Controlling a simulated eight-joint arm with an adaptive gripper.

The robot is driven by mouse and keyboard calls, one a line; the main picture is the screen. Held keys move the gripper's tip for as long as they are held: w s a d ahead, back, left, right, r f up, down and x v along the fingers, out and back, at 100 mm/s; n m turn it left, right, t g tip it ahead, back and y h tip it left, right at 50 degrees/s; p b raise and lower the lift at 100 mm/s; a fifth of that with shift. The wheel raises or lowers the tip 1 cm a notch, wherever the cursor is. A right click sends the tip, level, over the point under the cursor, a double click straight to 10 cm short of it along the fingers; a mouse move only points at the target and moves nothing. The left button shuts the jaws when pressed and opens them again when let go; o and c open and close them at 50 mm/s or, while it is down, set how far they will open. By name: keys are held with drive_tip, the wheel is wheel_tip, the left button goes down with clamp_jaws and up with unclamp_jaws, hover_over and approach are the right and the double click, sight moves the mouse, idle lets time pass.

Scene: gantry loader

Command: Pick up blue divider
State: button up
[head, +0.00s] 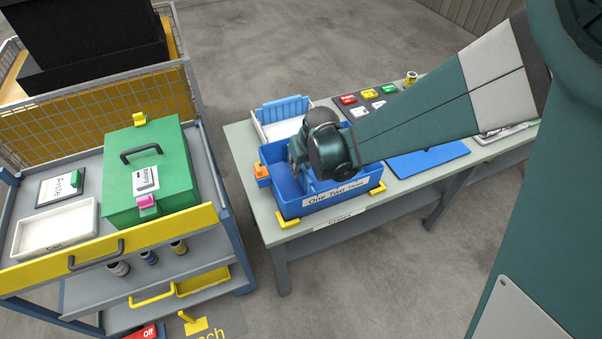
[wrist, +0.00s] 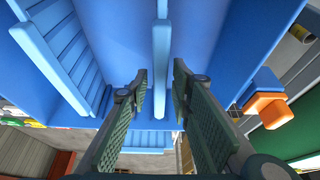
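The blue crate (head: 291,210) stands on the near left end of the table, with a white label reading "One Two" on its front. My gripper (head: 298,178) is over the crate's left part, pointing down into it. In the wrist view, a thin light-blue divider (wrist: 161,45) stands on edge inside the crate. My gripper (wrist: 160,78) is open, one finger on each side of the divider's line, with a gap visible on both sides. In the head view the divider is mostly hidden by my gripper and the crate walls.
An orange clip (head: 262,171) sits on the crate's left wall. A white-and-blue bin (head: 282,108) stands behind the crate. Yellow corner pieces (head: 288,220) lie at the crate's front. A blue board (head: 428,160) lies to the right. A cart with a green box (head: 165,185) stands left, across a floor gap.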

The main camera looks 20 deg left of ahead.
drive_tip(key=shift+x, duration=1.05)
drive_tip(key=shift+b+x, duration=0.65)
drive_tip(key=shift+x, duration=1.95)
clamp_jaws()
